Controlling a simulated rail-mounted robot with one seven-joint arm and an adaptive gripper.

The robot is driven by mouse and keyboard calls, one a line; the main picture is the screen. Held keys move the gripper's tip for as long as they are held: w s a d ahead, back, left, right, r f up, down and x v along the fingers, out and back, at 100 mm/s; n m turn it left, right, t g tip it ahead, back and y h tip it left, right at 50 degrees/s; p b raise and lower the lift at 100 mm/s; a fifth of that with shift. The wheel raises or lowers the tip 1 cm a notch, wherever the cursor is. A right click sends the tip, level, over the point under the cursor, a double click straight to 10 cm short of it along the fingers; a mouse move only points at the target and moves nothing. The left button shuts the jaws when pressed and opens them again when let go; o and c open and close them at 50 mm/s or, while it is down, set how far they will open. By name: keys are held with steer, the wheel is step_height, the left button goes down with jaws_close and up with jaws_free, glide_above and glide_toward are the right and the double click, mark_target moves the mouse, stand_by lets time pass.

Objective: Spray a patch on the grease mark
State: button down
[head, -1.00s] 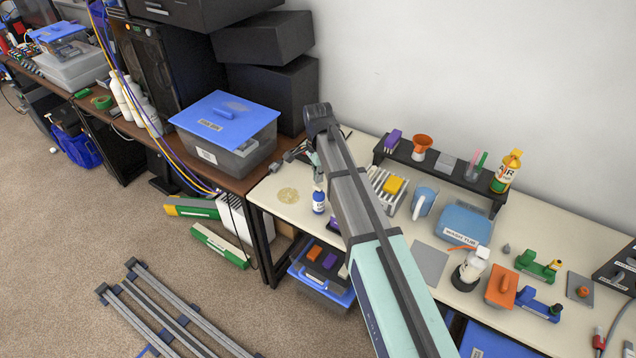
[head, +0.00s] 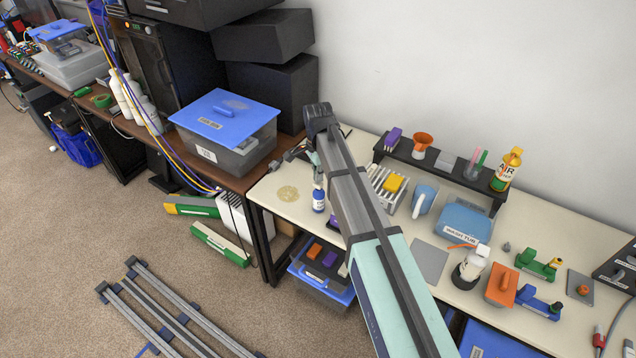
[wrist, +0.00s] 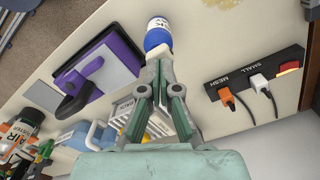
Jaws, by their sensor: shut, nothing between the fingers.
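The grease mark (head: 288,194) is a tan blotch on the cream bench top near its left end. Its edge also shows at the top of the wrist view (wrist: 222,3). A small blue and white bottle (head: 318,204) stands upright just right of the mark. In the wrist view the bottle (wrist: 158,26) is straight beyond my fingertips, its blue upper part towards me. My gripper (wrist: 158,62) is shut and empty, its tips at the bottle's top; I cannot tell whether they touch it. In the head view my arm hides most of my gripper.
A blue-lidded bin (head: 225,145) stands on the brown bench at left. A dark power strip with plugs (wrist: 255,78) lies near the bottle, and a purple-framed tool (wrist: 122,47) is on the other side. A wash tub (head: 465,222) and other items fill the bench's right part.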

steer(key=shift+f+b, duration=0.35)
steer(key=shift+f, duration=0.6)
steer(key=shift+r, duration=0.15)
steer(key=shift+r+p, duration=0.75)
steer(key=shift+r, duration=0.35)
steer(key=shift+r, duration=0.1)
steer(key=shift+r+p, duration=1.5)
steer(key=shift+r, duration=0.95)
